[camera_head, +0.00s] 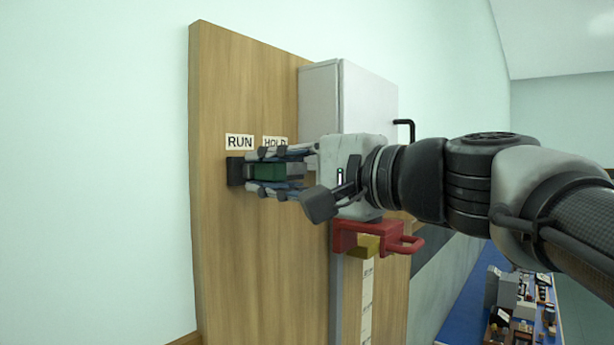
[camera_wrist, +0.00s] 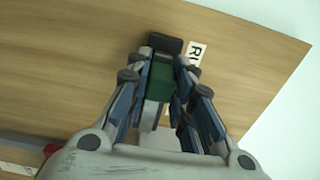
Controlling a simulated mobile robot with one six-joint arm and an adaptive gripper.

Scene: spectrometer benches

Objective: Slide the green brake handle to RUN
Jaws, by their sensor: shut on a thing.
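The green brake handle (camera_head: 268,172) is a block on a short dark track (camera_head: 235,171) fixed to the wooden panel. It sits below the RUN label (camera_head: 240,142) and the partly covered HOLD label (camera_head: 275,141), close to the track's dark left end. My gripper (camera_head: 272,172) has its fingers above and below the handle and is shut on it. In the wrist view the green handle (camera_wrist: 161,82) lies between the two fingers, right beside the dark end block (camera_wrist: 165,43). The fingers hide part of the track.
A grey cabinet (camera_head: 322,95) with a black handle stands right of the labels. A red bracket (camera_head: 360,237) with a yellow piece is below my wrist. A blue bench (camera_head: 478,290) with small items is at lower right. The panel left of the track is clear.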

